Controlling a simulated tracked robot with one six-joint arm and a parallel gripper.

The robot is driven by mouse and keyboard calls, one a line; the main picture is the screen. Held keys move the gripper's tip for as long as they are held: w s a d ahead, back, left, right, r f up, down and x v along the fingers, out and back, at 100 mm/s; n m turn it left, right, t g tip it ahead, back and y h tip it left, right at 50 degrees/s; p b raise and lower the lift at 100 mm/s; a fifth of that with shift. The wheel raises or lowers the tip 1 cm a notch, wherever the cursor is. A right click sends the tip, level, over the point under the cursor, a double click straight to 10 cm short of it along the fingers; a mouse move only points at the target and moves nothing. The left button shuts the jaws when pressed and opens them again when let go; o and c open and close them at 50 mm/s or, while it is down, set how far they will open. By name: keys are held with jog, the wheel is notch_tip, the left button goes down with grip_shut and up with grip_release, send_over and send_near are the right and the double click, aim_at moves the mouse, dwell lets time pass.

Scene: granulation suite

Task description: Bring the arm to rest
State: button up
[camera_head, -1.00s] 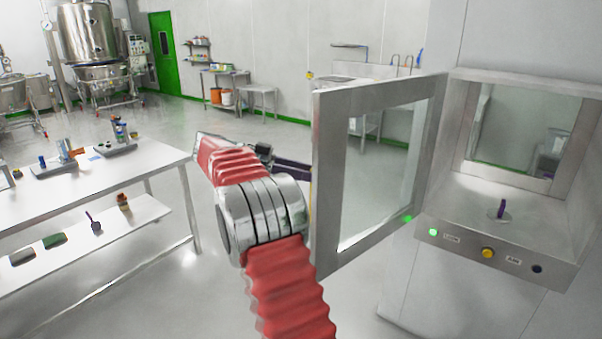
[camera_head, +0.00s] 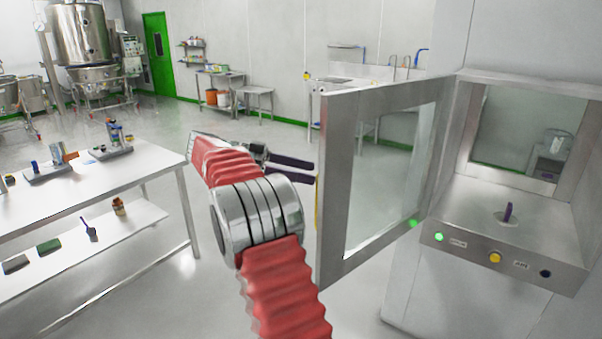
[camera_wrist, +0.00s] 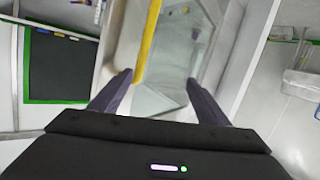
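My arm reaches forward from the bottom of the head view, bent, with red sleeves and a silver joint. My gripper (camera_head: 312,172) is at its far end, left of the open glazed door (camera_head: 334,190). In the wrist view its two dark purple fingers (camera_wrist: 156,84) are spread apart, with nothing visibly held. Past them are the door's glass (camera_wrist: 165,75) and a yellow bar (camera_wrist: 147,45), which passes close to the left fingertip. I cannot tell whether they touch.
The door belongs to a wall hatch (camera_head: 510,262) on the right, where a purple item (camera_head: 508,211) stands on a pale round spot. A white bench (camera_head: 100,195) with several items is at left. Open floor (camera_head: 225,125) lies beyond my arm.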

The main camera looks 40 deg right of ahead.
jog(key=shift+d, duration=0.3)
jog(key=shift+c, duration=0.2)
jog(key=shift+f, duration=0.2)
jog(key=shift+c, duration=0.4)
jog(key=shift+o, duration=0.4)
